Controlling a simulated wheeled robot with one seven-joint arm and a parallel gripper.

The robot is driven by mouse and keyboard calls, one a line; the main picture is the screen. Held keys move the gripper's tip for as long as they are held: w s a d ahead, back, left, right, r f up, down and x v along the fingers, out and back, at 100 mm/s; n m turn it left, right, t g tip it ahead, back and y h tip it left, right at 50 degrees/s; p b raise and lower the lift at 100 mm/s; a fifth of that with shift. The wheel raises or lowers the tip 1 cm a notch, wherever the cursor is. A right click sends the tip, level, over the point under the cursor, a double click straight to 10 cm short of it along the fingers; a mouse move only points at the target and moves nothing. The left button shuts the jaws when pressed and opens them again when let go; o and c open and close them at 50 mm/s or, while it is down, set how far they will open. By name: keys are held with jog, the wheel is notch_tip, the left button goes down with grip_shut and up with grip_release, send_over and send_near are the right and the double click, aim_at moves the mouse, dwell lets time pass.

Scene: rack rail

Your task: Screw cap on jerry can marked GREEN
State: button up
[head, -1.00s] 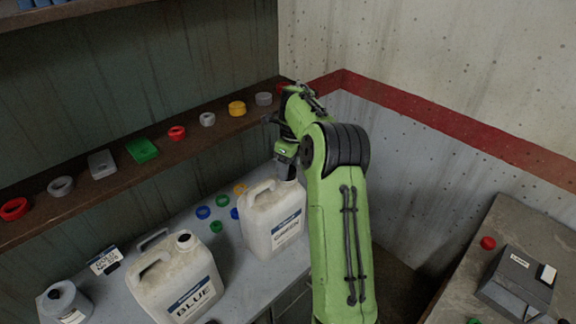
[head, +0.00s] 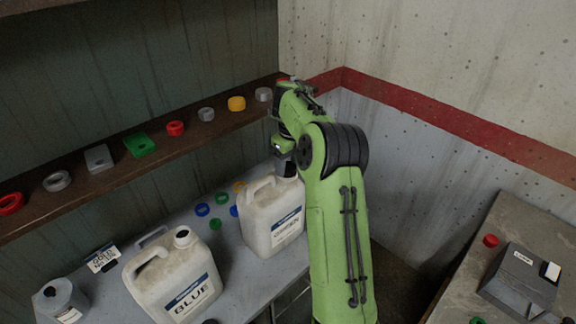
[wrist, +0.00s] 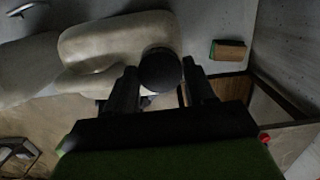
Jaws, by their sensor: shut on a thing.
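My gripper (head: 287,172) points down over the mouth of the right jerry can. In the wrist view, a dark round cap (wrist: 160,72) sits between the fingers, which are shut on it, over that jerry can (wrist: 105,50). The cap's true colour is lost in shadow, and I cannot tell how far it sits on the neck.
Several small coloured rings, including a blue one (head: 202,210), lie behind the cans on the bench (head: 240,285). A wall shelf (head: 90,190) with several caps and blocks runs close behind my gripper. A grey canister (head: 62,298) stands at left; a side table (head: 470,262) is at right.

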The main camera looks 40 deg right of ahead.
jog(key=m+b, duration=0.1)
jog(key=m, duration=0.2)
jog(key=shift+f, duration=0.15)
jog(key=m+b, duration=0.1)
jog(key=m, duration=0.3)
jog(key=shift+w+a+m+h, duration=0.1)
jog(key=shift+m+h, duration=0.2)
jog(key=shift+h, duration=0.1)
jog(key=m, duration=0.2)
jog(key=m+p, duration=0.1)
jog(key=m, duration=0.1)
jog(key=shift+r+m+g+h, duration=0.2)
jog(key=shift+m+g+h, duration=0.1)
jog(key=shift+m, duration=0.1)
jog(key=shift+f+m, duration=0.1)
jog(key=shift+m, duration=0.6)
jog(key=o, duration=1.1)
